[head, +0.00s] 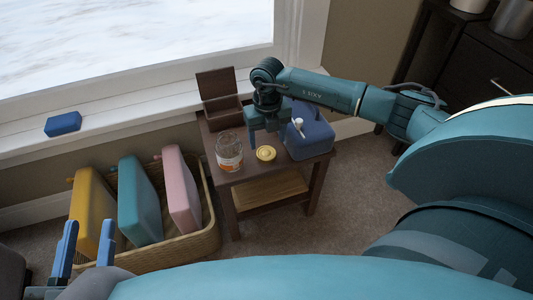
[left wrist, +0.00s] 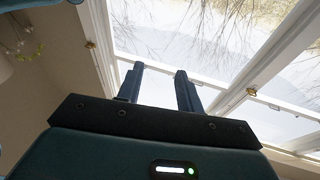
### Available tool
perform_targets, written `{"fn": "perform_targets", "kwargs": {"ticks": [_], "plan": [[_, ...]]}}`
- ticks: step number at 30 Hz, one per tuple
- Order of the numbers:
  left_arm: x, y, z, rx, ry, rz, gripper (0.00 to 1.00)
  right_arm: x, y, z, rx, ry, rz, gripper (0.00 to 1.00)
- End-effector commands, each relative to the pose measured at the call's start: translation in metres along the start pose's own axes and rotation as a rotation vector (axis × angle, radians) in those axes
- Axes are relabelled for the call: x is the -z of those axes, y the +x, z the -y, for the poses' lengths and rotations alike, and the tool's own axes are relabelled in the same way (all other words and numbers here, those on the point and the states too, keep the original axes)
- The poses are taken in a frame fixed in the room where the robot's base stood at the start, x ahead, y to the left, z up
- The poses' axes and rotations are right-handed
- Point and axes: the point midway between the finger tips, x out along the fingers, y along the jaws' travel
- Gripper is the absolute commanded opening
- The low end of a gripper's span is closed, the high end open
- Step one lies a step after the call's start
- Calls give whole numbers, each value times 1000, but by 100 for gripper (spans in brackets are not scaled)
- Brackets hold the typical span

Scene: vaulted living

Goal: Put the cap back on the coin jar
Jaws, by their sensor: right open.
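The coin jar (head: 230,155) is clear glass with an orange and white label. It stands upright and uncapped on the small dark wooden table (head: 256,170) in the head view. The round yellow cap (head: 266,153) lies flat on the table just right of the jar, apart from it. My right gripper (head: 267,134) is open and empty, pointing down above and slightly behind the cap. My left gripper (head: 86,244) is open and empty at the lower left, far from the table; its two fingers also show in the left wrist view (left wrist: 159,85) against the window.
An open brown box (head: 219,86) stands behind the jar. A blue bin (head: 312,138) with a small white item is right of the cap. A wicker basket (head: 190,247) with yellow, teal and pink cases is left of the table. A blue block (head: 63,124) lies on the windowsill.

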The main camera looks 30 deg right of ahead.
Motion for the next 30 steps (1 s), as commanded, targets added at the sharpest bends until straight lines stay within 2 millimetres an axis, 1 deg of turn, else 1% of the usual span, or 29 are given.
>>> {"fn": "perform_targets", "kwargs": {"ticks": [1, 3, 5, 6, 8, 9, 13, 20, 30], "plan": [[-6, -1, -1, -2, -9, 2, 36, 0, 10, -1, 0, 0, -2, 65], [-13, -3, -3, -5, -25, 6, 36, 0, 21, -1, 1, 1, -3, 65], [-12, -2, -3, -8, -24, -12, 36, -1, 32, -2, 1, 1, -3, 65], [-7, 1, -2, -15, -16, -36, 36, -2, 38, -2, 1, 0, -2, 65], [10, 8, 1, -28, 27, -111, 36, -2, 45, -2, 0, 1, -2, 65], [13, 10, 2, -28, 39, -128, 36, -2, 48, -2, 1, 1, -2, 65], [17, 11, 4, -27, 48, -142, 36, -2, 48, -2, 0, 0, 0, 65], [16, 11, 4, -25, 47, -139, 36, -2, 48, -2, 0, 0, 0, 65], [16, 10, 4, -24, 48, -138, 36, -2, 48, -2, 0, 0, 0, 38]]}}
